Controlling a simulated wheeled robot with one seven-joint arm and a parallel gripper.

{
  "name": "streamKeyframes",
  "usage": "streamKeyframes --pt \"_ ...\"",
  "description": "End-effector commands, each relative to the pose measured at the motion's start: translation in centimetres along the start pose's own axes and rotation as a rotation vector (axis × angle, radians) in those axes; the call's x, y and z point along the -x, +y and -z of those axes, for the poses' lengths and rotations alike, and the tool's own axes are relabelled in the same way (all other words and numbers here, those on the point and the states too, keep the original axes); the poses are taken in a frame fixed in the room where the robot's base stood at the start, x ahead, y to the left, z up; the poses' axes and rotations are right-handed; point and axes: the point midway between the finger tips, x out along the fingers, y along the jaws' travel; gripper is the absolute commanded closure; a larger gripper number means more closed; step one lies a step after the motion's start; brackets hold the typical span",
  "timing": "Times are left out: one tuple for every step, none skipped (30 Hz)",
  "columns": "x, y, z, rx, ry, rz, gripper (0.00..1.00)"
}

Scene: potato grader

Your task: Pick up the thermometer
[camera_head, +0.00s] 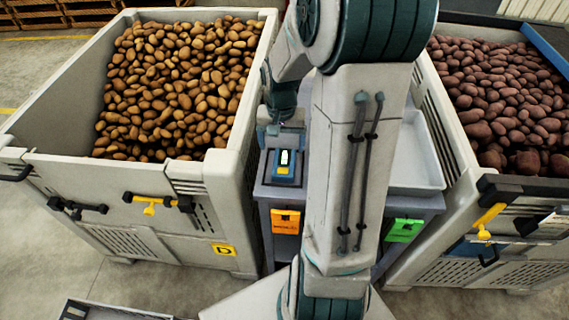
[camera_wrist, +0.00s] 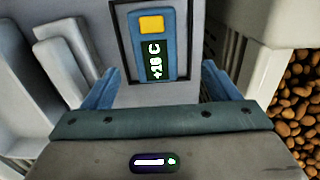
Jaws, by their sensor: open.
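The thermometer (camera_wrist: 152,45) is a blue handheld device with a yellow button and a dark display reading what looks like +18 C. It lies in a dark-rimmed holder on the grey stand (camera_head: 262,190). In the head view the thermometer (camera_head: 284,172) shows just below my gripper (camera_head: 283,140), its upper end close to the gripper. In the wrist view my gripper (camera_wrist: 160,84) is open, with a blue finger on either side of the thermometer's lower end. Nothing is between the fingertips, and I see no contact. The exact height gap cannot be told.
A large bin of brown potatoes (camera_head: 228,185) stands at left, and a bin of reddish potatoes (camera_head: 461,165) at right. A pale tray (camera_head: 418,165) lies right of my arm. An orange tag (camera_head: 285,222) and green tag (camera_head: 405,230) hang on the stand's front.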

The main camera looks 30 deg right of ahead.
Motion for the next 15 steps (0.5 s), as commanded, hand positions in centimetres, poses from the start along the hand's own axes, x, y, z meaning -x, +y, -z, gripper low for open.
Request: streamKeyframes --pt "-0.5 0.0 0.0 0.0 -0.001 0.0 0.18" --pt "-0.6 0.0 0.0 0.0 -0.002 0.0 0.18" --pt "-0.8 0.0 -0.1 0.001 -0.001 0.0 0.18" --pt "-1.0 0.0 -0.1 0.001 -0.001 0.0 0.18" --pt "-1.2 0.1 -0.1 0.001 -0.002 0.0 0.18" --pt "-1.6 0.2 -0.2 0.001 -0.003 0.0 0.18" --pt "-1.9 0.3 -0.2 0.0 -0.004 -0.001 0.18" --pt "-2.4 0.4 -0.3 -0.001 -0.004 0.0 0.18" --pt "-3.0 0.6 -0.4 -0.002 -0.006 0.0 0.18" --pt "-3.5 0.7 -0.5 0.0 -0.005 0.0 0.18" --pt "-4.0 0.8 -0.6 0.0 -0.006 0.0 0.18" --pt "-4.6 0.7 -0.5 0.001 -0.004 0.0 0.18" --pt "-4.9 0.7 -0.5 0.001 -0.003 0.0 0.18" --pt "-5.2 0.7 -0.5 0.001 -0.002 0.0 0.18" --pt "-5.6 0.7 -0.5 0.001 -0.002 0.0 0.18"
